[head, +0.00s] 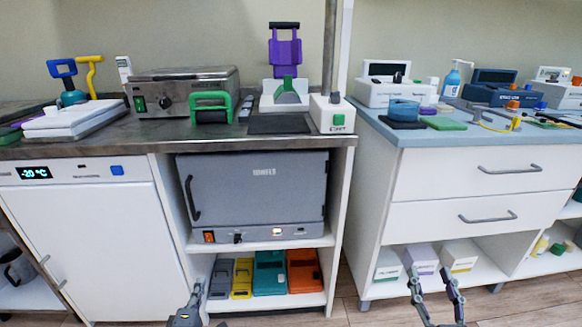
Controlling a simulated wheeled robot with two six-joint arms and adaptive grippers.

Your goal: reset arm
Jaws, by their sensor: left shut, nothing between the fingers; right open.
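My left gripper (197,289) shows at the bottom edge, left of centre, in the head view. It is shut and empty, in front of the lower shelf of the left bench. My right gripper (431,273) shows at the bottom right, fingers pointing up and spread apart. It is open with nothing between its fingers, in front of the low shelf under the drawers. Neither gripper is seen holding anything.
A steel bench (90,148) bears a metal heater box (190,90) and a purple device (285,52). A grey oven (255,190) stands below, beside a white freezer (95,230). A drawer cabinet (475,172) stands right. Bare wooden floor (385,308) shows between them.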

